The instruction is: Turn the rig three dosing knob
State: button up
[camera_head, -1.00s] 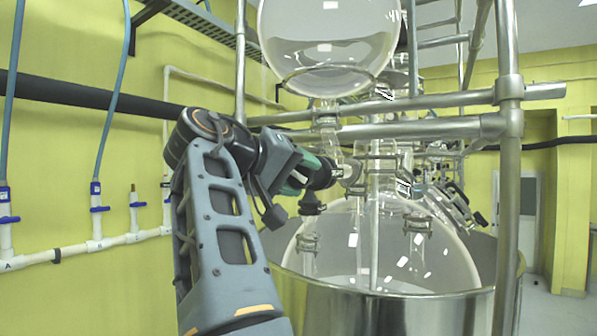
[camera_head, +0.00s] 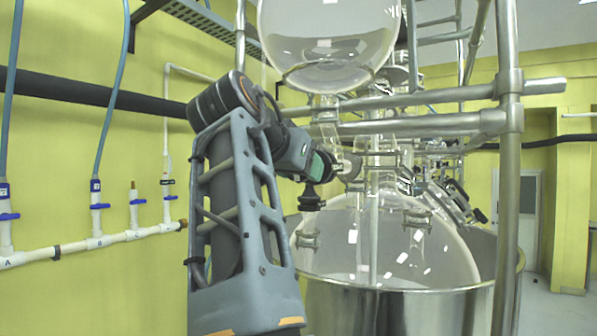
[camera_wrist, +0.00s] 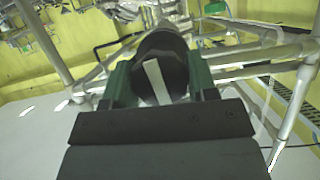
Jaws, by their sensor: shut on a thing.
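The dosing knob (camera_wrist: 172,68) is round and dark with a pale stripe across its face. It sits between the two green fingers of my gripper (camera_wrist: 158,84) in the wrist view. My gripper is shut on it. In the head view my gripper (camera_head: 334,168) reaches right to the glass neck below the upper round flask (camera_head: 328,45). There the knob is mostly hidden by the fingers, and only a small greyish part shows at their tips. I cannot read a rig number.
Steel frame tubes (camera_head: 420,127) run close above the gripper, and an upright post (camera_head: 509,200) stands at right. A large glass vessel in a steel bath (camera_head: 400,310) is below. Pipes with blue valves (camera_head: 96,207) line the yellow wall at left.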

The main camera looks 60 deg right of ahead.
jog(key=shift+f+m+t+b, duration=0.15)
jog(key=shift+m+t+b, duration=0.3)
jog(key=shift+m+t, duration=0.55)
jog(key=shift+m, duration=0.3)
jog(key=o, duration=0.9)
jog(key=shift+p+v, duration=1.05)
jog(key=shift+v, duration=5.85)
jog(key=shift+w, duration=0.1)
